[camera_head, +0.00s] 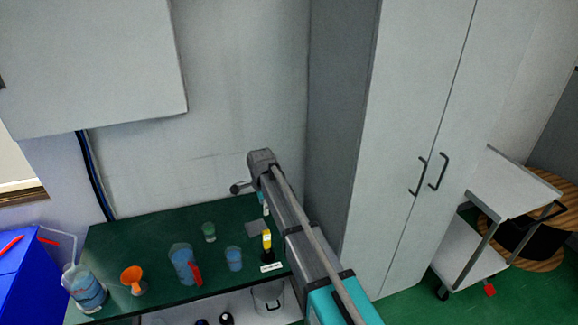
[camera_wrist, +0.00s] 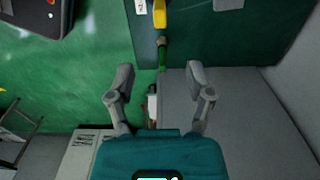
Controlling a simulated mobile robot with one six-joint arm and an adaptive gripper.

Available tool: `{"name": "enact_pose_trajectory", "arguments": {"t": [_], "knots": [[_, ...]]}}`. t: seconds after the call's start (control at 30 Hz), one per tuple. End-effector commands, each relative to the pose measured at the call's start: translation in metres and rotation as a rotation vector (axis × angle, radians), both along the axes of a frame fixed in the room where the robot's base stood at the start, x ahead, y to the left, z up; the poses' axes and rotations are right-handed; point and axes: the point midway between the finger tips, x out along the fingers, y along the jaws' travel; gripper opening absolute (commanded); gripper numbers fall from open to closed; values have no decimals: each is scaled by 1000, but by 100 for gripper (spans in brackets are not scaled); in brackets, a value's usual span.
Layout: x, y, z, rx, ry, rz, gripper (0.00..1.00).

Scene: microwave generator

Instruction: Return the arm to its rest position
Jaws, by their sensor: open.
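My gripper (camera_wrist: 159,78) shows in the wrist view with its two grey fingers spread apart and nothing between them. In the head view my arm (camera_head: 295,225) reaches up from the bottom edge, over the right end of the green-topped bench (camera_head: 150,232). I cannot make out the gripper's fingers in the head view.
Cups, an orange funnel (camera_head: 132,277) and a yellow-topped bottle (camera_head: 267,240) stand on the bench. A tall grey cabinet (camera_head: 420,130) stands right of the arm, with a white cart (camera_head: 510,185) beyond it. A blue box (camera_head: 38,275) is at far left.

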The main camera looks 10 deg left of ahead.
Motion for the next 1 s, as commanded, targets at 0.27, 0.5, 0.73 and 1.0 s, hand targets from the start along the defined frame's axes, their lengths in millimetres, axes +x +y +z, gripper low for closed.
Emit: {"name": "enact_pose_trajectory", "arguments": {"t": [0.27, 0.5, 0.73, 1.0], "knots": [[-2, -21, 0, 0, 0, 32, 67], [-9, -98, -2, 0, 0, 163, 67], [-30, -193, -4, 0, 0, 356, 67], [-69, -295, -6, -1, 1, 585, 67]]}}
